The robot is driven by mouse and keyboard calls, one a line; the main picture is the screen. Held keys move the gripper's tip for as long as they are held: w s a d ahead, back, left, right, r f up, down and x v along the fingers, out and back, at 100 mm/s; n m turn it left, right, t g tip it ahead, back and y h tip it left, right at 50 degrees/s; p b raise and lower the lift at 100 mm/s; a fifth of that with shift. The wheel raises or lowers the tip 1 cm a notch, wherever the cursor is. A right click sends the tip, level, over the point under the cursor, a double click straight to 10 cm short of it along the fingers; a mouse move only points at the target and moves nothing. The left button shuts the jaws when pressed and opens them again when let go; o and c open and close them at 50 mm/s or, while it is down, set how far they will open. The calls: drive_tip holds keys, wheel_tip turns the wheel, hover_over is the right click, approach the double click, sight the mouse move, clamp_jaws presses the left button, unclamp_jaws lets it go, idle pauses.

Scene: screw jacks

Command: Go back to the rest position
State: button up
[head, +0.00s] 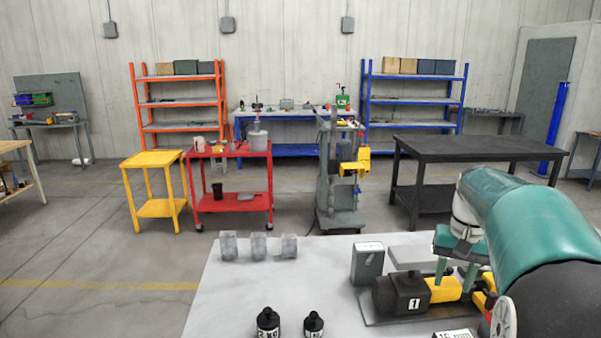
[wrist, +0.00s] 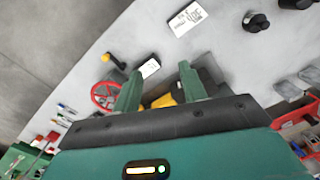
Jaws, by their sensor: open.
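My gripper (head: 456,268) is at the right of the head view, pointing down over the black and yellow machine (head: 402,294) marked "1" on the light table. Its two green fingers are apart. In the wrist view my gripper (wrist: 160,70) shows an empty gap between the fingertips. Yellow parts of the machine (wrist: 163,101) show below and behind the fingers. I cannot tell whether the fingers touch the machine. A red handwheel (wrist: 104,96) lies just left of the left finger, with a yellow-knobbed lever (wrist: 107,58) beyond it.
On the light table (head: 250,290) stand several grey blocks (head: 259,246), a grey box (head: 367,263) and two black-capped bottles (head: 268,322). Printed cards (wrist: 187,18) lie near the machine. A red cart (head: 230,200) and a dark table (head: 480,148) stand behind. The table's left part is mostly clear.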

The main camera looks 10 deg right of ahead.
drive_tip(key=s+a+r+n+t, duration=0.1)
drive_tip(key=s+a, duration=0.1)
drive_tip(key=a, duration=0.3)
drive_tip(key=s+a+n+t+h, duration=0.1)
drive_tip(key=s+a, duration=0.1)
drive_tip(key=a, duration=0.3)
drive_tip(key=s+a+r+n+t, duration=0.1)
drive_tip(key=s+a, duration=0.2)
drive_tip(key=a, duration=0.3)
drive_tip(key=s+a+f+n+t, duration=0.2)
drive_tip(key=s+a+f+n, duration=0.1)
drive_tip(key=s+a, duration=0.5)
drive_tip(key=shift+s+a+f+t, duration=0.3)
drive_tip(key=shift+a+f+t, duration=0.1)
drive_tip(key=shift+a+f, duration=0.3)
